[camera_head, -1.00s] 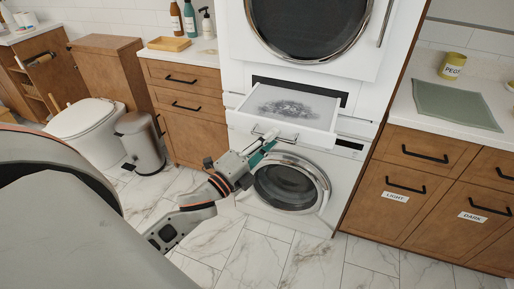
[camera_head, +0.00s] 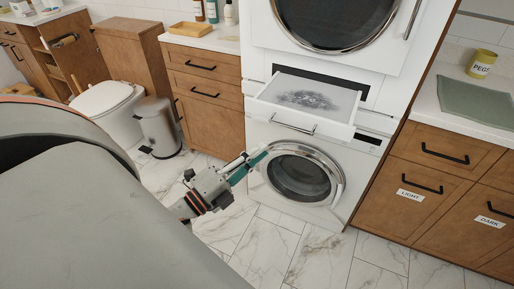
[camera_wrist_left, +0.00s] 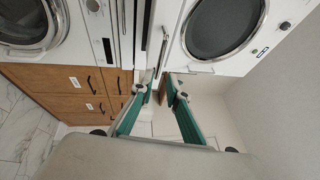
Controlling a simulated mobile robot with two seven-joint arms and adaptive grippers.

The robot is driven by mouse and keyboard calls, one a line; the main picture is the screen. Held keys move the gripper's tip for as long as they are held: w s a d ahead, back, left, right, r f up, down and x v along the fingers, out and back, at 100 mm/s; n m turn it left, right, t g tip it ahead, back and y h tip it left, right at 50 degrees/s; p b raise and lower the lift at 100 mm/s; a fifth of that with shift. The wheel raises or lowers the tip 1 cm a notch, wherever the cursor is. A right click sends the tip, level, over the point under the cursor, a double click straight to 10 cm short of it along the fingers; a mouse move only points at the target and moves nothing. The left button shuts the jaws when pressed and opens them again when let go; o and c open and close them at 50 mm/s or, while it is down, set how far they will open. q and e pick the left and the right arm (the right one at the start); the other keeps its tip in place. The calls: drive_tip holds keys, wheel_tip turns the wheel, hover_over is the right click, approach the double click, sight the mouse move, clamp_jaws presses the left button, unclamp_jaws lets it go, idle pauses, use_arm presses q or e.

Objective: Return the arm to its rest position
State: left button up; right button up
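My left gripper (camera_head: 258,159) is in front of the washing machine (camera_head: 257,193), below and left of the pulled-out drawer's handle. Its two teal fingers stand apart with nothing between them in the left wrist view (camera_wrist_left: 160,88). The gripper is open and apart from the handle. My left arm comes in from the lower left, and a large grey part of it fills that corner. My right gripper is in neither view.
The white drawer (camera_head: 262,103) sticks out between the washer and the upper machine (camera_head: 392,58), with a grey patch inside. Wooden cabinets (camera_head: 418,163) stand on the right. A metal bin (camera_head: 158,127) and toilet (camera_head: 118,122) stand left. Tiled floor in front is clear.

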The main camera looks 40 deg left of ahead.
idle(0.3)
use_arm(q)
drive_tip(key=s+d+f+n+g, duration=0.3)
drive_tip(key=f+n, duration=0.2)
drive_tip(key=f, duration=0.4)
drive_tip(key=s+d+f+n+g+p, duration=0.1)
drive_tip(key=s+d+f+n+g, duration=0.2)
drive_tip(key=f+n, duration=0.3)
drive_tip(key=s+d+f+n+g+p, duration=0.1)
drive_tip(key=s+d+f+n+g, duration=0.2)
drive_tip(key=f, duration=1.1)
drive_tip(key=d+n, duration=0.2)
drive_tip(key=shift+d+n+y, duration=0.25)
drive_tip(key=shift+n+y, duration=0.05)
